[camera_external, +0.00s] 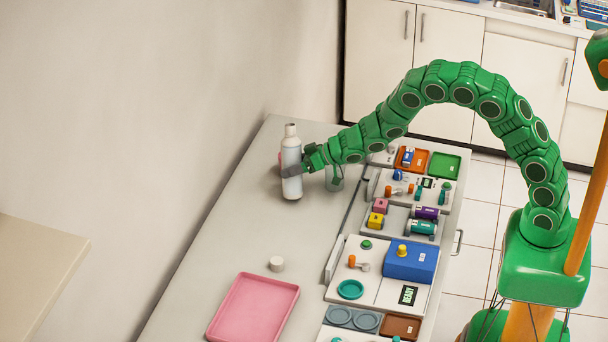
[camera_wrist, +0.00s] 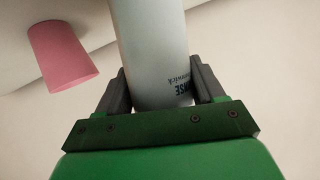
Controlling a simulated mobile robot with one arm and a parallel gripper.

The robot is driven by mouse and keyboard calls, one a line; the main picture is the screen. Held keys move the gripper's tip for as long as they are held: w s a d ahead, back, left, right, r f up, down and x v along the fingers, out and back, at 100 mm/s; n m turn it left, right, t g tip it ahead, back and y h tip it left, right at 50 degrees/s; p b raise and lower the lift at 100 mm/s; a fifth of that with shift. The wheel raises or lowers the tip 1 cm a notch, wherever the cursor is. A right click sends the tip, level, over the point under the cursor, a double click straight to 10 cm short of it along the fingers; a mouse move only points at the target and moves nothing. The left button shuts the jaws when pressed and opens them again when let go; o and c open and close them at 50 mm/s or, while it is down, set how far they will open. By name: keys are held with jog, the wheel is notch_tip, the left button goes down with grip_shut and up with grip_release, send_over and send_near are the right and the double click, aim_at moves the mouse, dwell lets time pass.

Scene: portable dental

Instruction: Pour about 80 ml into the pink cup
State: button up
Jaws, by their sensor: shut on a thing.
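A pale grey-white bottle (camera_external: 291,155) stands upright near the far end of the grey table, with its narrow neck bare at the top. The pink cup (camera_wrist: 60,55) is apart from the bottle, at upper left there. In the external view the cup (camera_external: 281,157) is mostly hidden behind the bottle. Any liquid inside is hidden.
A small white round cap (camera_external: 277,264) and a pink tray (camera_external: 253,335) are nearer the front. Panels with colored parts, including a blue box (camera_external: 410,262), line the right side. The table's left middle is clear.

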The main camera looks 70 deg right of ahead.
aim_at(293, 182)
jog(key=shift+a+m+g+y, duration=0.2)
jog(key=shift+m+g+y, duration=0.3)
jog(key=shift+m+y, duration=0.4)
jog(key=shift+r+m, duration=0.45)
jog(key=shift+m, duration=0.05)
jog(key=shift+s+a+f+m+g+y, duration=0.3)
jog(key=shift+a+f+m+y, duration=0.15)
jog(key=shift+y, duration=0.25)
jog(key=shift+s+a+r+m+y, duration=0.25)
jog(key=shift+a+r+m+y, duration=0.15)
jog(key=shift+a+r+m, duration=0.2)
jog(key=shift+s+a+f+m+y, duration=0.15)
jog(key=shift+a+f+m+y, duration=0.15)
jog(key=shift+f+m+y, duration=0.35)
jog(key=shift+a+r+m+g, duration=0.2)
jog(key=shift+r+m+g, duration=0.1)
jog(key=shift+m, duration=0.1)
jog(key=shift+d+m+y, duration=0.25)
jog(key=shift+m+y, duration=0.45)
jog(key=shift+y, duration=0.15)
jog(key=shift+r+m+p, duration=0.3)
jog(key=shift+r, duration=0.25)
jog(key=shift+r+m+y, duration=0.3)
jog(key=shift+r+y, duration=0.1)
jog(key=shift+r, duration=0.1)
